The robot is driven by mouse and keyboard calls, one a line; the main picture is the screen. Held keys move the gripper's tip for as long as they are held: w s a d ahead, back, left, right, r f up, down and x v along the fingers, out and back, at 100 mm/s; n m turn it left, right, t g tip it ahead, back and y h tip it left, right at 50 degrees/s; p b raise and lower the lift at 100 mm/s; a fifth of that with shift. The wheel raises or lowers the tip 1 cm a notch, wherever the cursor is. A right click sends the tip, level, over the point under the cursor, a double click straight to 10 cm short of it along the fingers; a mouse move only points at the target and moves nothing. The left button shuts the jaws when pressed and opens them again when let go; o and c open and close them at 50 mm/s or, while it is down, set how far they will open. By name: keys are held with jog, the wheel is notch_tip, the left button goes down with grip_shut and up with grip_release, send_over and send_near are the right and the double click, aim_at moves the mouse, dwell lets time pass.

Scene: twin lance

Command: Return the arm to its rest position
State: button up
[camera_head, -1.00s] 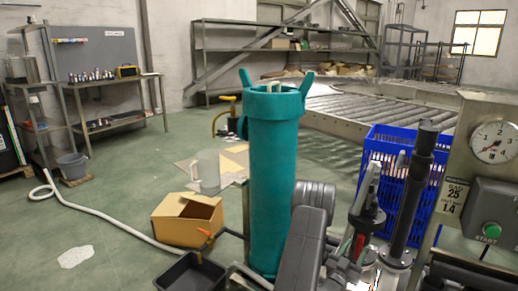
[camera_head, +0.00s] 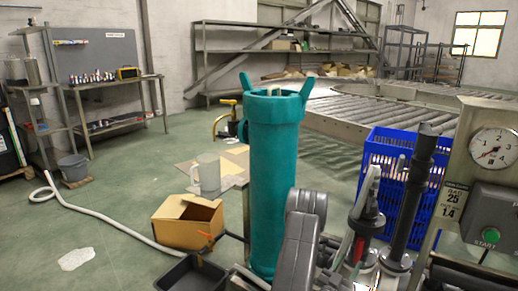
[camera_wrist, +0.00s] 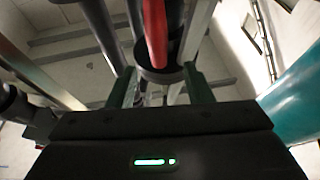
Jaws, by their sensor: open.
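My gripper (camera_wrist: 161,80) shows in the wrist view with its two dark green fingers apart. A dark cylinder (camera_wrist: 162,73) with a red part (camera_wrist: 155,35) stands beyond and between the fingers in that picture; I cannot tell how far off it is. My grey arm (camera_head: 298,245) is folded low at the front centre in the head view, and the gripper is hidden there. To its right stand two upright lances, one grey (camera_head: 365,205) and one taller and black (camera_head: 415,190). Both stand on metal bases.
A teal cylinder (camera_head: 272,190) stands directly behind my arm. A blue crate (camera_head: 388,165) is behind the lances, and a gauge panel (camera_head: 490,175) is at the right. A cardboard box (camera_head: 187,222) and a black tray (camera_head: 190,272) are at the left.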

aim_at(360, 249)
jog(key=b+v, duration=0.2)
jog(key=v, duration=0.6)
jog(key=x, duration=1.3)
jog(key=shift+w+d, duration=0.15)
jog(key=shift+d, duration=0.1)
jog(key=shift+w+d+r+m, duration=0.2)
jog(key=shift+m, duration=0.2)
jog(key=shift+s+d+m+g+h, duration=0.15)
jog(key=shift+m+g+h, duration=0.15)
jog(key=shift+m+g, duration=0.75)
jog(key=shift+s+d+m+g+h, duration=0.1)
jog(key=shift+m+g+h, duration=0.3)
jog(key=shift+m, duration=1.15)
